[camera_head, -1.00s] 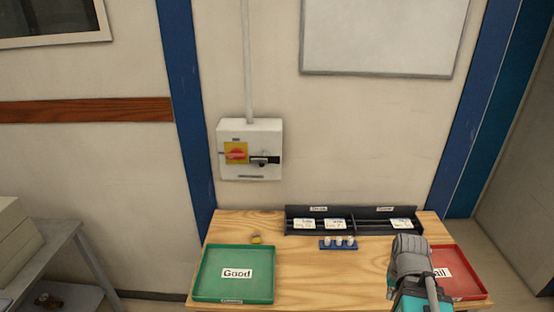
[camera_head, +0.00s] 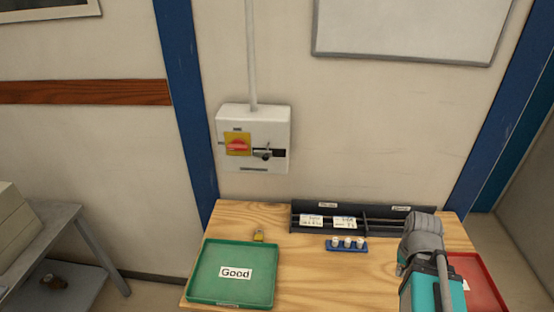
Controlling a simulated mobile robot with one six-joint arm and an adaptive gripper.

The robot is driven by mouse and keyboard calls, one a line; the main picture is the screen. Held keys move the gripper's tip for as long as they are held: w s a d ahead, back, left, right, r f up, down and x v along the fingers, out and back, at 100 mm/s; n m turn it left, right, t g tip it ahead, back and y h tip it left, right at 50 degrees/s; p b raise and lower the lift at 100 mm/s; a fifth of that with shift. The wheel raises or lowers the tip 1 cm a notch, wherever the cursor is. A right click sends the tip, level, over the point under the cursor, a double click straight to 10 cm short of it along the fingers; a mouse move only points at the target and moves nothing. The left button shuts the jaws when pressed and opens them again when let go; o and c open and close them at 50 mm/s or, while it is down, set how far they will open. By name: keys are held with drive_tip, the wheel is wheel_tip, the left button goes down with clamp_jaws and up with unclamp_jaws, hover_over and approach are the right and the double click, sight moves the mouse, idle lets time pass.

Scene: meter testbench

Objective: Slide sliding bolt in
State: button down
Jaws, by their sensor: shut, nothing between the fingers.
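The sliding bolt (camera_head: 265,154) is a small dark bar with a metallic knob. It sits on the right half of the front of a white switch box (camera_head: 253,183) on the wall, to the right of a red rotary handle (camera_head: 238,146) on a yellow plate. The bolt is too small to tell exactly how far it is slid. Parts of my arm, grey and teal, rise at the lower right over the table, well away from the box. I cannot make out my gripper's fingers; nothing of mine touches the bolt.
A wooden table (camera_head: 310,280) stands below the box. It holds a green "Good" tray (camera_head: 200,270), a red tray (camera_head: 487,285), a black rack (camera_head: 300,225) with cards, a blue holder (camera_head: 335,246) with white pieces, and a small padlock-like item (camera_head: 259,236). The space before the box is clear.

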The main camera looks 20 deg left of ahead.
idle(0.3)
drive_tip(key=w+a+r+m+y+b, duration=0.15)
drive_tip(key=w+a+m+y, duration=0.3)
drive_tip(key=a, duration=0.45)
drive_tip(key=w+a+m+y+b, duration=0.25)
drive_tip(key=w+a+y, duration=0.2)
drive_tip(key=a, duration=0.45)
drive_tip(key=w+a+r+m+y+b, duration=0.3)
drive_tip(key=w+a+r+m+y, duration=0.5)
drive_tip(key=a+r+m+y, duration=0.2)
drive_tip(key=shift+w+a+r+m+y, duration=0.25)
drive_tip(key=shift+a+r+m+y, duration=0.3)
drive_tip(key=shift+r, duration=0.7)
drive_tip(key=shift+a, duration=0.2)
drive_tip(key=p, duration=0.2)
approach(262, 155)
drive_tip(key=s+a+r, duration=0.2)
drive_tip(key=a, duration=0.3)
drive_tip(key=shift+w+f, duration=0.15)
drive_tip(key=shift+w, duration=0.1)
